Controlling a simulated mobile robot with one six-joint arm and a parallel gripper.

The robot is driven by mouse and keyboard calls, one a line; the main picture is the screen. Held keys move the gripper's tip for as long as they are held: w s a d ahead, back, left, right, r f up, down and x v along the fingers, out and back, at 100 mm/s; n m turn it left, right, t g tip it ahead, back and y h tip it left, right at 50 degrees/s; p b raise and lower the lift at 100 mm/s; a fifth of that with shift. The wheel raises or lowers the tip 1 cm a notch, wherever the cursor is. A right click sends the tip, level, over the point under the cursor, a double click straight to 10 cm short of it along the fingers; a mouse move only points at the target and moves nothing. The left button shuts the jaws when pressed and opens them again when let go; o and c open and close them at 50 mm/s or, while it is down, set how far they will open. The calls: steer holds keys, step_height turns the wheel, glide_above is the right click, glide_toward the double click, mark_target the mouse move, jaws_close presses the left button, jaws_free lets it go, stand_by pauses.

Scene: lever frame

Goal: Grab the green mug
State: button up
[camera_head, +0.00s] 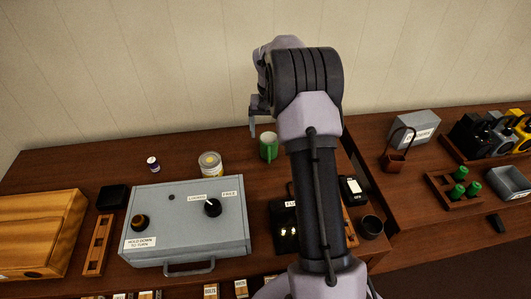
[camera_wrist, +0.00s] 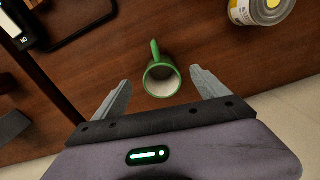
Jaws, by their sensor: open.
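The green mug (camera_head: 268,146) stands upright near the back edge of the table, just left of my arm in the head view. In the wrist view the green mug (camera_wrist: 161,80) shows from above, with a pale inside and its handle toward the top of the picture. My gripper (camera_wrist: 158,86) is open, with one finger on each side of the mug and gaps between. I cannot tell how high the fingers are above the table. In the head view my gripper (camera_head: 259,112) is partly hidden behind the wrist, and its fingers point down near the mug.
A can (camera_head: 210,164) stands left of the mug and also shows in the wrist view (camera_wrist: 258,10). A small jar (camera_head: 153,163) is farther left. A grey box with knobs (camera_head: 185,225) lies in front. A black cup (camera_head: 371,227) is at the right. The wall is close behind.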

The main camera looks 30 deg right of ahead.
mark_target(269, 149)
step_height(269, 149, down, 5)
steer(key=shift+r+b, duration=0.1)
steer(key=shift+b, duration=0.55)
steer(key=f+b, duration=0.2)
steer(key=f, duration=0.1)
steer(key=f+b, duration=0.1)
steer(key=f, duration=0.1)
steer(key=shift+w+d+f, duration=0.2)
steer(key=shift+w+d, duration=0.05)
steer(key=shift+w, duration=0.1)
steer(key=shift+r, duration=0.15)
steer(key=c, duration=1.7)
